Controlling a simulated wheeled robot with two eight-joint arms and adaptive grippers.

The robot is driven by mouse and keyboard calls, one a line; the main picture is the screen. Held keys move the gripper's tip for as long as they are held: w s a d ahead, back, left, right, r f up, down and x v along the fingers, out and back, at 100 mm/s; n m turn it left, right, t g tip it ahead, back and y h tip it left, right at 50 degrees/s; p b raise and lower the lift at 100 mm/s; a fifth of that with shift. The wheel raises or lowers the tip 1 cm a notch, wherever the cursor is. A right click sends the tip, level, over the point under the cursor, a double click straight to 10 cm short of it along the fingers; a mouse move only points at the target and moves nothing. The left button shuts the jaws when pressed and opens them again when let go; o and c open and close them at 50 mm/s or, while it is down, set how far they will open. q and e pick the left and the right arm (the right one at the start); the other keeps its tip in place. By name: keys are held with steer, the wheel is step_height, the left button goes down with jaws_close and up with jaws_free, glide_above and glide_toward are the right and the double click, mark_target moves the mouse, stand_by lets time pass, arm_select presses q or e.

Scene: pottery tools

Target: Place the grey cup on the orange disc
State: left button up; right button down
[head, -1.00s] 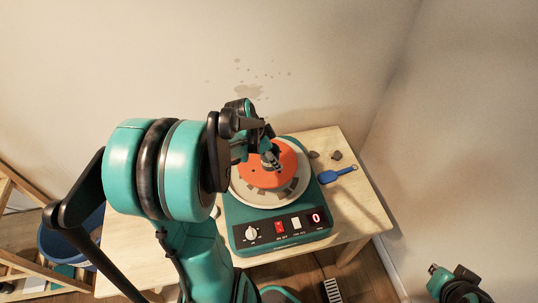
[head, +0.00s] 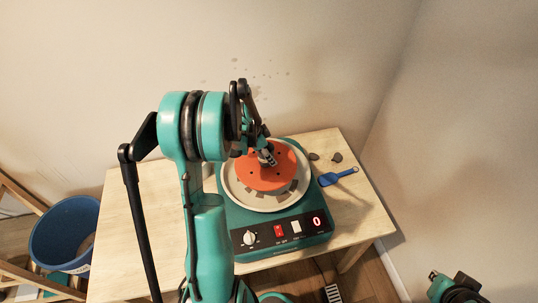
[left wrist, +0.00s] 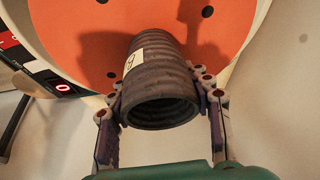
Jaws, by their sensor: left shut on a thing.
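The grey cup (left wrist: 155,85) is ribbed and dark grey with a white label. In the left wrist view it sits between the two fingers of my left gripper (left wrist: 161,108), which is shut on it. Its open rim faces the camera and its far end points at the orange disc (left wrist: 85,45). I cannot tell whether the cup touches the disc. In the head view the orange disc (head: 262,180) lies on the pottery wheel, and my left gripper (head: 266,152) is over its upper part, largely hiding the cup. My right gripper (head: 452,285) is at the bottom right, away from the table.
The teal wheel (head: 232,228) has a front panel with a knob, switches and a red 0. A blue scoop (head: 338,177) and two dark lumps (head: 337,157) lie right of it. The wooden table (head: 150,205) is clear at left. A blue bucket (head: 62,235) stands beyond.

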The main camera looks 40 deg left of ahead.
arm_select(q)
steer(key=o, duration=1.3)
steer(key=shift+f, duration=0.1)
steer(key=shift+o, duration=0.2)
steer(key=shift+s+r, duration=0.15)
steer(key=shift+r, duration=0.4)
steer(key=p+v, duration=0.3)
steer(key=v, duration=0.8)
steer(key=s+d+r+n+t, duration=0.1)
steer(key=s+d, duration=0.3)
steer(key=d, duration=0.4)
steer(key=s+d+r+n+t+y, duration=0.1)
steer(key=s+d+r+n, duration=0.2)
steer(key=d, duration=0.6)
steer(key=s+d+r+n+t+y, duration=0.1)
steer(key=s+d+r+n, duration=0.1)
steer(key=d, duration=0.6)
steer(key=s+r, duration=0.1)
steer(key=s, duration=0.1)
steer(key=shift+s+d+n, duration=0.3)
steer(key=shift+s+n, duration=0.05)
steer(key=shift+n, duration=0.05)
